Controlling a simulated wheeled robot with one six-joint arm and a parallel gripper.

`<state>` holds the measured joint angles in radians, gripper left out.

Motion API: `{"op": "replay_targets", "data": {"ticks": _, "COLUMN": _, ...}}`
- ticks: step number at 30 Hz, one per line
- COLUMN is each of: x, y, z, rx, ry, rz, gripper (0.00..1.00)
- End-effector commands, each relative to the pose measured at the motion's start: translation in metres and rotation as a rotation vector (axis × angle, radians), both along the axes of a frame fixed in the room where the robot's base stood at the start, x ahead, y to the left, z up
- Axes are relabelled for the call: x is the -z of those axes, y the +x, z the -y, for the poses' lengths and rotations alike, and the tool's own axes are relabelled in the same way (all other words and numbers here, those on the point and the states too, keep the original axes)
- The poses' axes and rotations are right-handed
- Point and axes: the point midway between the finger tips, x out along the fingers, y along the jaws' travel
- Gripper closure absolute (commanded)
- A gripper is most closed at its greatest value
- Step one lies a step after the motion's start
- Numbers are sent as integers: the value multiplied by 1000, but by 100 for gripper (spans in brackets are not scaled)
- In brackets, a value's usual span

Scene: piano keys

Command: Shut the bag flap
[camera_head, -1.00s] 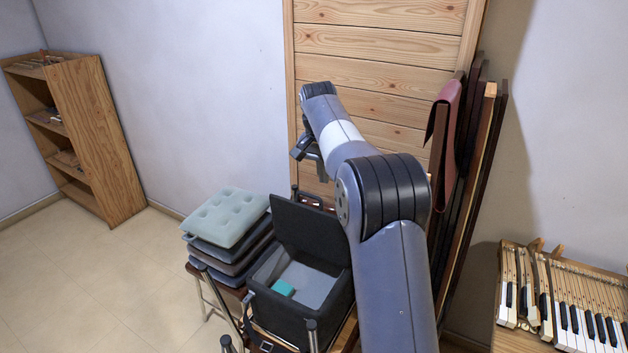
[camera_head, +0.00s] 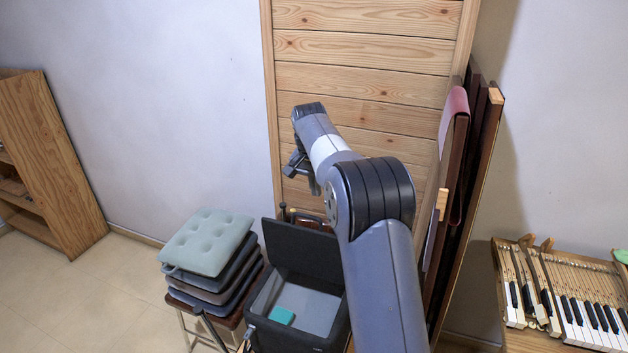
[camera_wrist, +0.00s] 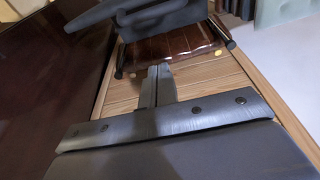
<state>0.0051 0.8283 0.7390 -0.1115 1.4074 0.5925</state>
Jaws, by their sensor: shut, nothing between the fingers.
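The bag (camera_head: 262,327) is a dark, box-shaped case, open at the top, low in the middle of the head view. Its flap (camera_head: 303,248) stands raised at the back, leaning away from the opening. A small teal block (camera_head: 281,316) lies inside on the pale grey bottom. My gripper (camera_head: 299,166) is shut and empty, above and behind the raised flap, in front of the wooden panel. My arm hides the bag's right side.
A stack of cushions (camera_head: 207,242) stands close at the bag's left. Dark boards (camera_head: 478,170) lean on the right beside my arm. A piano keyboard (camera_head: 570,300) is at the far right, and a bookcase (camera_head: 50,160) at the far left. The floor at left is clear.

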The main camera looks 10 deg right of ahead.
Motion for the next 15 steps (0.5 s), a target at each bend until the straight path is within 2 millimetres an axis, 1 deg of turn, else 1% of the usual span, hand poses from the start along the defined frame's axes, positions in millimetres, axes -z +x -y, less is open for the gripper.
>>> {"op": "replay_targets", "data": {"ticks": 1, "x": 11, "y": 1, "z": 2, "rx": 1, "ry": 0, "rz": -5, "gripper": 100}}
{"op": "replay_targets", "data": {"ticks": 7, "x": 54, "y": 8, "z": 6, "rx": 1, "ry": 0, "rz": -5, "gripper": 100}}
{"op": "replay_targets", "data": {"ticks": 8, "x": 48, "y": 4, "z": 2, "rx": -1, "ry": 0, "rz": 1, "gripper": 100}}
{"op": "replay_targets", "data": {"ticks": 9, "x": 47, "y": 0, "z": -1, "rx": -2, "ry": 0, "rz": 1, "gripper": 100}}
{"op": "replay_targets", "data": {"ticks": 15, "x": 45, "y": -17, "z": -12, "rx": -1, "ry": -1, "rz": 1, "gripper": 100}}
